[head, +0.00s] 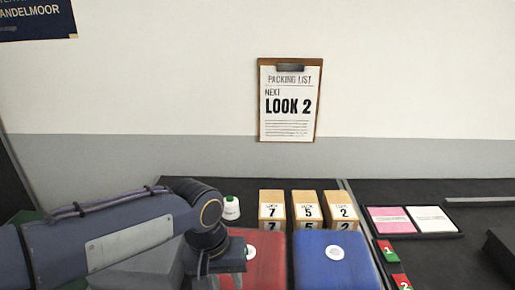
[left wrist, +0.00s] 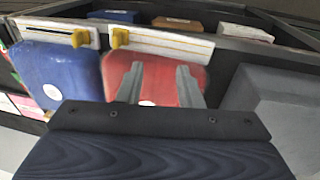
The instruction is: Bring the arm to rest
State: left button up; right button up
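My left arm comes in from the left in the head view, and its gripper end (head: 232,262) is over the left part of a red case-like item (head: 265,262). In the left wrist view my left gripper (left wrist: 160,68) shows two grey fingers spread apart, with only the red surface (left wrist: 150,75) seen between them. It looks empty. I cannot tell how far the fingertips are from the red item. My right gripper is not in view.
A blue item (head: 335,262) lies beside the red one. Three numbered wooden blocks (head: 306,205) and a white spool (head: 232,208) stand behind. A clipboard (head: 289,100) hangs on the wall.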

pick_arm(q)
jog(key=s+a+f+n+t+h, duration=0.2)
jog(key=s+a+t, duration=0.3)
jog(key=s+a, duration=0.8)
jog(key=shift+s+a, duration=0.3)
jog(key=shift+a, duration=0.4)
